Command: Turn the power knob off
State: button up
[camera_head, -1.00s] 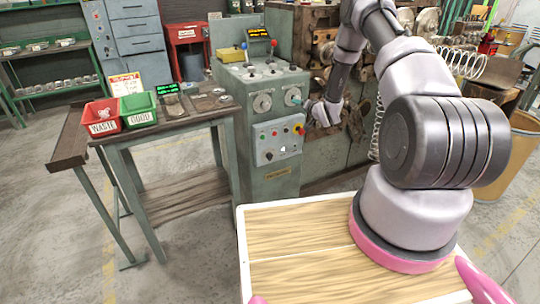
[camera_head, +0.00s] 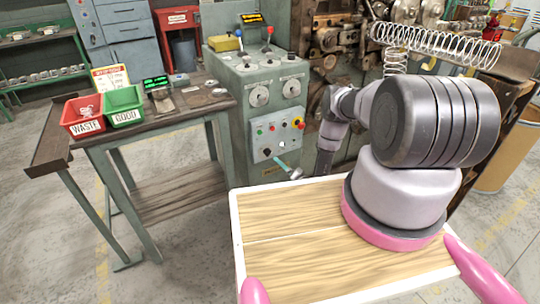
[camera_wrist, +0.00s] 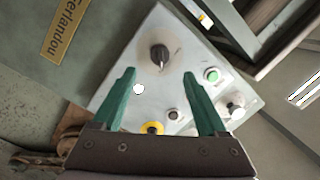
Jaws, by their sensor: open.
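The black knob (camera_wrist: 159,54) sits on the light grey control panel (camera_wrist: 180,85) in the wrist view, with its pointer ridge visible. It shows small and dark low on the panel (camera_head: 284,133) in the head view (camera_head: 267,152). My gripper (camera_wrist: 159,73) has two green fingers spread apart and nothing between them. The knob lies just beyond the fingertips, roughly centred between them, and I see no contact. In the head view my gripper (camera_head: 282,164) is in front of the panel's lower edge. No label is readable beside the knob.
A green button (camera_wrist: 212,74), a yellow-ringed button (camera_wrist: 152,128) and other controls share the panel. The machine cabinet (camera_head: 262,75) has dials and levers above. A table (camera_head: 165,118) with red and green bins stands left. A loose spring coil (camera_head: 435,45) is at upper right.

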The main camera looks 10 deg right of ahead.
aim_at(268, 153)
jog(key=x, duration=0.8)
jog(key=shift+w, duration=0.3)
jog(key=shift+a, duration=0.1)
grip_shut()
